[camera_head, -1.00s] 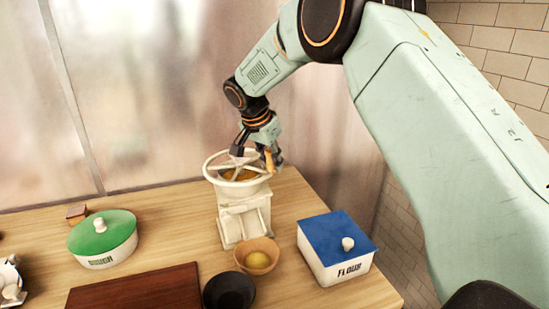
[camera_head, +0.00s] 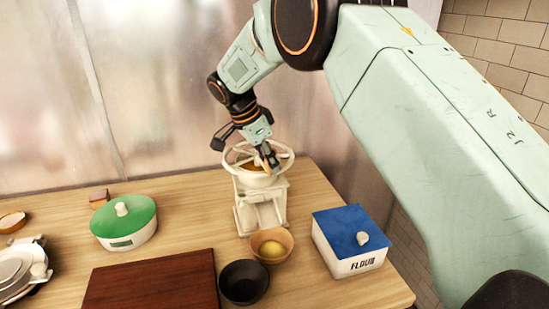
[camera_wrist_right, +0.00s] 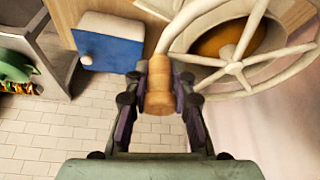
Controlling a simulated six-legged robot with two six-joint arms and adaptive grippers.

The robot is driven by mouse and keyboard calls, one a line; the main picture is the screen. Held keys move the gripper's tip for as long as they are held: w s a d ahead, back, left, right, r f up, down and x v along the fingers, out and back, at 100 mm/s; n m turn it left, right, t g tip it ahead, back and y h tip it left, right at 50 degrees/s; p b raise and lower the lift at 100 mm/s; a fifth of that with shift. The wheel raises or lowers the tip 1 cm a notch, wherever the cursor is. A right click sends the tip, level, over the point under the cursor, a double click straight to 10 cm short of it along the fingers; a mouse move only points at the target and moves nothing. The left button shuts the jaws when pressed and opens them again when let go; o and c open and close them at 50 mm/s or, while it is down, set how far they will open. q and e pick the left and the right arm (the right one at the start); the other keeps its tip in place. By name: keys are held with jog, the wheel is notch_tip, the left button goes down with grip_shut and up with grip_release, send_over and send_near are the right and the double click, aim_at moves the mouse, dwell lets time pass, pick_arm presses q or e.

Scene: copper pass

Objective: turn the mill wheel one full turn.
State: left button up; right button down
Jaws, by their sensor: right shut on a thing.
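The mill (camera_head: 262,212) is a cream stand on the wooden table, with a bowl-shaped top and a spoked cream wheel (camera_head: 286,151) lying flat over it. The wheel's rim and spokes also show in the right wrist view (camera_wrist_right: 236,69), with orange-brown contents below. A wooden handle (camera_wrist_right: 158,88) stands on the rim. My right gripper (camera_head: 267,158) is over the front-right part of the wheel, shut on this handle; its fingers flank the handle in the wrist view (camera_wrist_right: 165,80). The handle is mostly hidden in the head view. My left gripper is out of view.
A bowl with a yellow ball-like item (camera_head: 271,249) and a dark bowl (camera_head: 244,283) stand before the mill. A wall stands behind.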

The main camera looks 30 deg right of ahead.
jog(key=shift+w+a+r, duration=0.2)
jog(key=shift+w+r, duration=0.05)
jog(key=shift+r, duration=0.05)
jog(key=c, duration=1.5)
grip_release()
jog(key=o, duration=0.3)
jog(key=shift+s+a, duration=0.15)
jog(key=shift+o, duration=0.4)
jog(key=shift+f, duration=0.1)
jog(key=v, duration=1.2)
